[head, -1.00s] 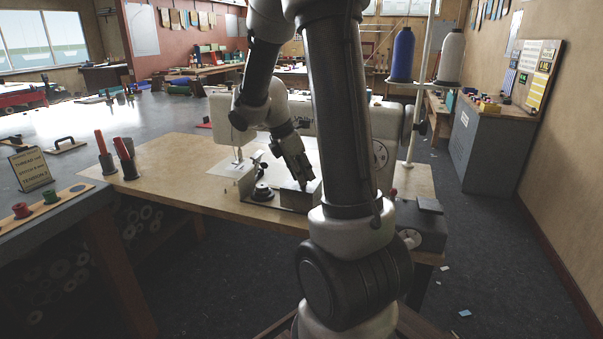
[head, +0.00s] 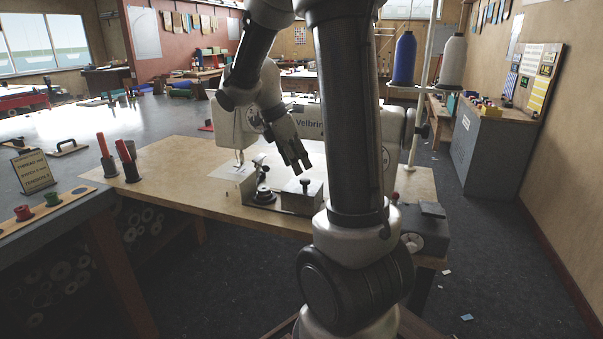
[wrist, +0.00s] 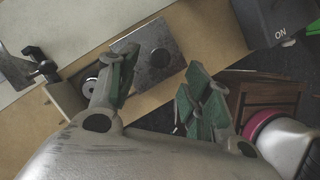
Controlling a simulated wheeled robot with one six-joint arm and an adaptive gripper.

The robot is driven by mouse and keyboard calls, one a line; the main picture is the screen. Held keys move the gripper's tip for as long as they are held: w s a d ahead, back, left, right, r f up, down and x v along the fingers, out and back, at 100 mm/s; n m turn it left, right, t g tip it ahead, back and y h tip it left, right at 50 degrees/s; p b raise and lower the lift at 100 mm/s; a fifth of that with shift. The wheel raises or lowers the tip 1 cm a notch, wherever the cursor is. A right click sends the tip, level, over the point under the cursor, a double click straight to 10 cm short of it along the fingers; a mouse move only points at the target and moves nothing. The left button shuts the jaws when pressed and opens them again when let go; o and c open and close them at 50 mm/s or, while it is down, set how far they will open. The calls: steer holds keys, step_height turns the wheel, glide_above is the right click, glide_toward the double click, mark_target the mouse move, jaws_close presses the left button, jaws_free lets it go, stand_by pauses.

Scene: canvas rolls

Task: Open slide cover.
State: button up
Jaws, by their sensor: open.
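A small metal box (head: 302,204) with a dark knob (head: 304,184) on top stands at the front edge of the wooden table, before the white sewing machine (head: 310,122). I take its flat metal top for the slide cover; it also shows in the wrist view (wrist: 180,42), with the round knob (wrist: 159,58) on it. My gripper (head: 300,168) is above the box, open and empty, clear of the knob. In the wrist view my gripper's green-padded fingers (wrist: 163,82) are spread apart. I cannot tell how far the cover has slid.
A dark tension post (head: 262,194) stands just left of the box. A dark control box (head: 424,232) marked ON in the wrist view (wrist: 277,18) is at the right table edge. Thread cones (head: 403,58) stand on a rack behind.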

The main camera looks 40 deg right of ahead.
steer(key=v, duration=0.6)
steer(key=shift+a, duration=0.1)
stand_by(0.3)
steer(key=s+a+m+t+y, duration=0.2)
steer(key=s+a+m, duration=0.3)
steer(key=s+m, duration=0.2)
steer(key=s+a+r+m+t+y, duration=0.1)
steer(key=s+a+m+t+y, duration=0.1)
steer(key=s+a+m, duration=0.3)
steer(key=s+m+t, duration=0.1)
steer(key=s+m, duration=0.2)
steer(key=s, duration=0.2)
steer(key=shift+s+r, duration=0.2)
steer(key=shift+s, duration=0.1)
